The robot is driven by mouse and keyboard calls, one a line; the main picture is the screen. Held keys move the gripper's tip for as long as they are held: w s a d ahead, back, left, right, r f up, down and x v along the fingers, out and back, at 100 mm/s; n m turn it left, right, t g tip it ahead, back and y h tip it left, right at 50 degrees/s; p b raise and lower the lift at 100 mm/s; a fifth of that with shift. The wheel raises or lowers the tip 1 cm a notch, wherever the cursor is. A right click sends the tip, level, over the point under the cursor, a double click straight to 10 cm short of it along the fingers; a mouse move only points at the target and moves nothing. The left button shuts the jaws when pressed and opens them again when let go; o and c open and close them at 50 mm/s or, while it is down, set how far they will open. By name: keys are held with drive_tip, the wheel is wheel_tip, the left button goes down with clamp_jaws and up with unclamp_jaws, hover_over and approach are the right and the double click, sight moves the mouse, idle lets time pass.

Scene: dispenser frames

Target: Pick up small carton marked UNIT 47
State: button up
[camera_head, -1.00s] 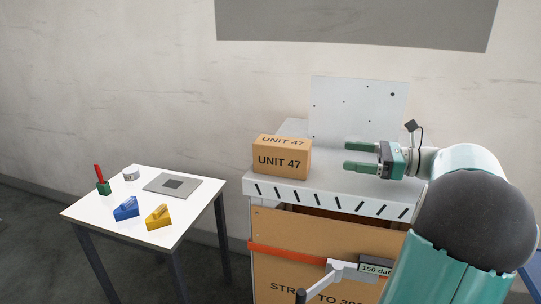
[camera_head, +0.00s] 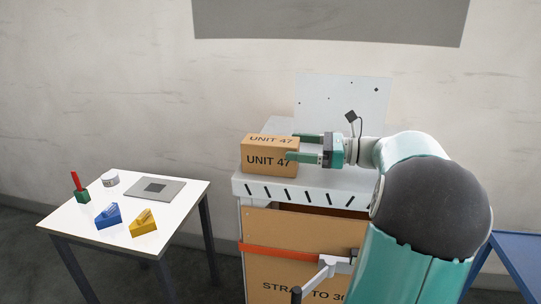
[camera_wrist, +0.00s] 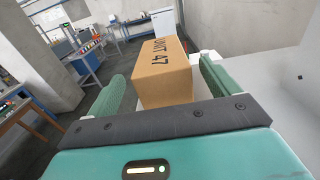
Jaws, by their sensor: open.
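The small brown carton marked UNIT 47 (camera_head: 262,158) sits upright on the white top of a dispenser frame (camera_head: 312,184). In the wrist view the carton (camera_wrist: 162,80) stands between my two green fingers, with its lettered top visible. My gripper (camera_head: 290,147) is open, its fingers pointing left in the head view. One finger overlaps the front right of the carton and the other is at its back right. Gaps show between the fingers and the carton in the wrist view; exact clearance is hard to tell.
A white table (camera_head: 80,214) at left holds a blue wedge (camera_head: 108,216), a yellow wedge (camera_head: 144,223), a grey plate (camera_head: 170,188) and small items. A larger carton (camera_head: 300,226) with an orange strap is below the top.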

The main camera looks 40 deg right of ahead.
sight(280, 141)
drive_tip(key=x, duration=0.5)
drive_tip(key=c, duration=1.3)
